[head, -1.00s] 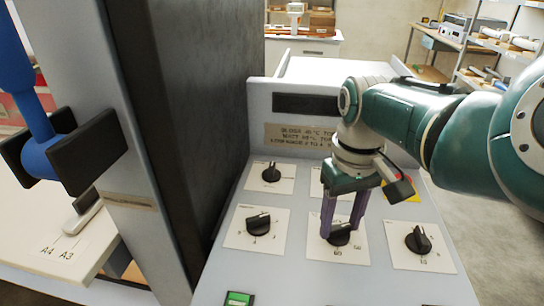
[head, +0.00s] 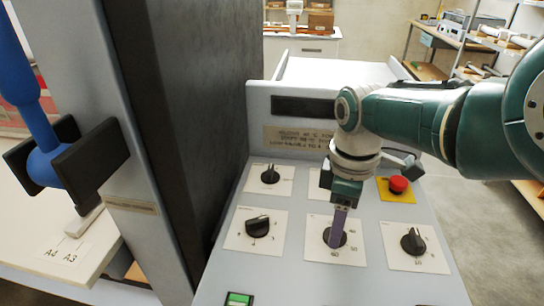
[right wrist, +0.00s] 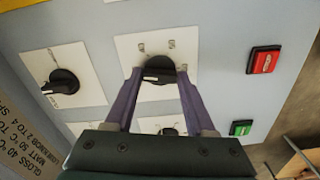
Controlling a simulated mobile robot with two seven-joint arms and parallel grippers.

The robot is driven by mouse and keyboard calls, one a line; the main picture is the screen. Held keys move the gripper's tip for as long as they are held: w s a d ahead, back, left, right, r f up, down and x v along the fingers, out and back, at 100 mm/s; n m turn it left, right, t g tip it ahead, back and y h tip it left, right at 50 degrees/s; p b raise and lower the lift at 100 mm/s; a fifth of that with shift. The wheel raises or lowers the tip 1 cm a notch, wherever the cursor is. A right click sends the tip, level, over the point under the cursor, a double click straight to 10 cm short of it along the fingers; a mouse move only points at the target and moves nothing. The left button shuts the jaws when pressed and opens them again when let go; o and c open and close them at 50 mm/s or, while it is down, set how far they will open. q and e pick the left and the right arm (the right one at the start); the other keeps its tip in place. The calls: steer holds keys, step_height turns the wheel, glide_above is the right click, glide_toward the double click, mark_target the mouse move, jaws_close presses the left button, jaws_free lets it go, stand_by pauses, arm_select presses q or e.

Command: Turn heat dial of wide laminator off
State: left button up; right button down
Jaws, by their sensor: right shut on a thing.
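The laminator's sloped grey control panel (head: 290,275) carries several black dials on white plates. My right gripper (head: 337,238) points down at the middle dial of the front row and is shut on it. In the right wrist view the two purple fingers of the right gripper (right wrist: 158,82) stand on either side of this black dial (right wrist: 158,68). A pale pointer mark on its knob points to the left there. My left gripper is not in view.
Nearby are the front-left dial (head: 257,224), front-right dial (head: 413,240) and back-left dial (head: 270,175). A red mushroom button (head: 398,184) on yellow stands behind right. A green button (head: 238,299) is at the front. A tall dark panel (head: 205,110) borders the left side.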

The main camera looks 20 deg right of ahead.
steer(key=shift+n, duration=1.2)
steer(key=shift+c, duration=1.2)
jaws_free()
steer(key=shift+r, duration=0.1)
step_height(320, 180, up, 10)
steer(key=p, duration=0.6)
